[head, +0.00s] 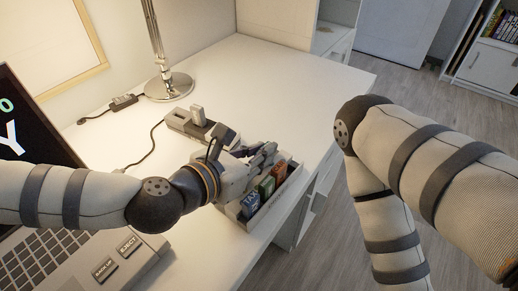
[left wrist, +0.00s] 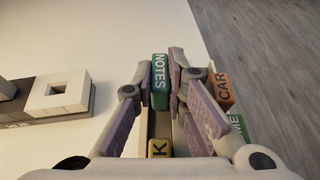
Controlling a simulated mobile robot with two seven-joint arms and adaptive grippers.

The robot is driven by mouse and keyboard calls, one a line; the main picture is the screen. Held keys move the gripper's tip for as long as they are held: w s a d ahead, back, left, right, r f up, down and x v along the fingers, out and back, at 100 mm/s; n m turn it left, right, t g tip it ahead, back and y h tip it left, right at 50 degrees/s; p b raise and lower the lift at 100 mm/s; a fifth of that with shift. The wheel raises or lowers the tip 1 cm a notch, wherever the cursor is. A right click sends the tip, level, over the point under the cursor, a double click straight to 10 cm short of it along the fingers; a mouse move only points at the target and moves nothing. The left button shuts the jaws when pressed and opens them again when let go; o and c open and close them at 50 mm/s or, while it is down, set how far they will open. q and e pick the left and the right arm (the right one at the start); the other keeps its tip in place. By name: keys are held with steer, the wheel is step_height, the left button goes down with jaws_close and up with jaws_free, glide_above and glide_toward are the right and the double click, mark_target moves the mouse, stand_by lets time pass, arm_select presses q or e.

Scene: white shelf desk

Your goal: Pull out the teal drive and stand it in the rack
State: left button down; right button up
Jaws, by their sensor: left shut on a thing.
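The teal drive (left wrist: 160,80), labelled NOTES, stands between the fingertips of my left gripper (left wrist: 161,85) in the left wrist view. The gripper is shut on it. In the head view the left gripper (head: 264,157) is at the far end of the rack (head: 237,217), a light open tray near the desk's right edge. The teal drive is hidden there by the fingers. I cannot tell whether its base touches the rack floor. My right arm comes in from the right; its gripper is out of view.
The rack holds blue (head: 250,203), green (head: 266,187) and orange (head: 280,171) drives. A yellow drive (left wrist: 158,148) shows in the left wrist view.

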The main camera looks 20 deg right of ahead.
arm_select(q)
steer(key=c, duration=1.5)
jaws_free()
steer(key=shift+f, duration=0.2)
steer(key=shift+c, duration=0.2)
steer(key=shift+s, duration=0.1)
steer(key=shift+a, duration=0.1)
steer(key=v, duration=1.2)
steer(key=shift+r, duration=0.15)
